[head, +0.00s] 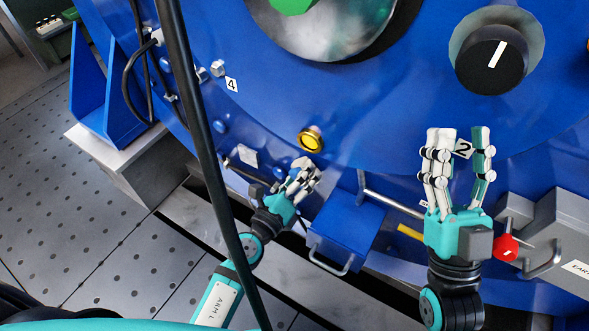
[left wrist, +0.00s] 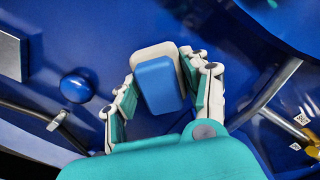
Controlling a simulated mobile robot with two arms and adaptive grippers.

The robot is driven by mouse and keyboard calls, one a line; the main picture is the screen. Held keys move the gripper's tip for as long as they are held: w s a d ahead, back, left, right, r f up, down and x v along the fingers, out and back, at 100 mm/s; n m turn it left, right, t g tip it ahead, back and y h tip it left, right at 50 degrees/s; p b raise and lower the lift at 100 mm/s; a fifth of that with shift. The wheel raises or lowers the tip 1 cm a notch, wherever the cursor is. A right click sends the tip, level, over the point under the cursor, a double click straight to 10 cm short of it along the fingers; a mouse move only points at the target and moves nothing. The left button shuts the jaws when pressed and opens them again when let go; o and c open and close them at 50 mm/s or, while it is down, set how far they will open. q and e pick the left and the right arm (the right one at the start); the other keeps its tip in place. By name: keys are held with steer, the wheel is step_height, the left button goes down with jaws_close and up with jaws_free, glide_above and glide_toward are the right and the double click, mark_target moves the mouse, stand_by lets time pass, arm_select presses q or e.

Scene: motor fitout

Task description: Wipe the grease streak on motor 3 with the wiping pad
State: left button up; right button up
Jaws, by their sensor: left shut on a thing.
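My left gripper (head: 312,170) is low on the blue motor housing (head: 290,110), below a yellow round button. It also shows in the left wrist view (left wrist: 165,95), where its fingers are shut on the wiping pad (left wrist: 158,82), a blue block with a cream layer behind it. The pad faces the blue surface; I cannot tell whether it touches. In the head view the fingers mostly hide the pad. My right gripper (head: 462,165) is open and empty, pointing up before the housing near a "2" label. I cannot make out a grease streak or a label 3.
The yellow button (head: 311,139), a "4" label (head: 232,85) and a black knob (head: 492,60) are on the housing. A blue box with a handle (head: 345,230), a red knob (head: 505,247) and a grey box (head: 560,235) sit low. A black cable (head: 195,120) crosses in front.

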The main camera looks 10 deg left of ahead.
mark_target(282, 152)
arm_select(q)
steer(key=shift+w, duration=0.1)
steer(key=shift+w+a, duration=0.2)
steer(key=shift+a, duration=0.35)
steer(key=shift+w+a, duration=0.15)
steer(key=shift+a, duration=0.35)
steer(key=shift+w+a, duration=0.35)
steer(key=shift+a, duration=0.55)
steer(key=shift+w+a, duration=0.35)
steer(key=shift+a, duration=0.55)
steer(key=shift+w+a+r, duration=0.1)
steer(key=shift+w+a, duration=0.15)
steer(key=shift+a, duration=0.35)
arm_select(e)
steer(key=shift+w+f+g, duration=0.4)
steer(key=shift+w+g, duration=0.05)
steer(key=shift+g, duration=0.05)
